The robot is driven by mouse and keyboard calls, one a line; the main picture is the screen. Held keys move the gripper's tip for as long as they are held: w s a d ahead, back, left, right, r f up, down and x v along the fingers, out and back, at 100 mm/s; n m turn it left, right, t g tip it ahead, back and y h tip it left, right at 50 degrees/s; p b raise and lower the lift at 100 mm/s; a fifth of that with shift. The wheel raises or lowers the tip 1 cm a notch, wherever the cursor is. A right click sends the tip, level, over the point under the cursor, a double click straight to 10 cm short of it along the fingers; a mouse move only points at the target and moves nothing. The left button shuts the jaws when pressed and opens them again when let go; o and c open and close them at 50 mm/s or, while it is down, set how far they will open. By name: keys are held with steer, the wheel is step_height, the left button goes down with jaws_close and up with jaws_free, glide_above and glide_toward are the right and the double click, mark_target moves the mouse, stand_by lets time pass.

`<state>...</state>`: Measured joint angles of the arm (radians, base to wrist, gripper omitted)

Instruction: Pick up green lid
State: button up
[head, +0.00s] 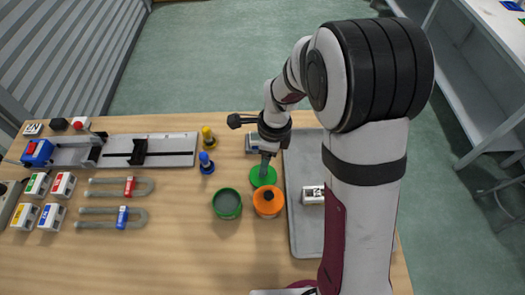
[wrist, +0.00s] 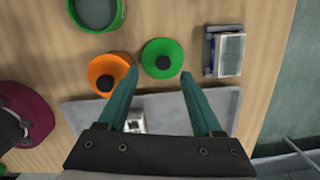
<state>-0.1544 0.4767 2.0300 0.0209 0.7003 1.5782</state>
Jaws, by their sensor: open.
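The green lid (head: 263,177) lies on the wooden table in the head view, behind the orange lid. It is a flat green disc with a dark knob, seen whole in the wrist view (wrist: 162,58). My gripper (wrist: 158,75) is open, and its fingertips show on either side of the green lid's near part. The left finger overlaps the orange lid (wrist: 108,73) in the picture. Nothing is between the fingers' grip. The height of the fingertips above the table is hard to tell. In the head view my gripper (head: 267,160) is over the green lid and partly hides it.
The orange lid is close beside the green one. An open green container (head: 227,203) stands to the left. A grey tray (head: 305,240) holding a white box (head: 313,194) lies to the right. A small metal holder (wrist: 224,52) is near the lid. Blue (head: 206,163) and yellow (head: 208,138) pieces stand further left.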

mark_target(270, 178)
steer(key=f, duration=0.6)
steer(key=shift+w+a, duration=0.15)
steer(key=shift+w, duration=0.2)
jaws_close()
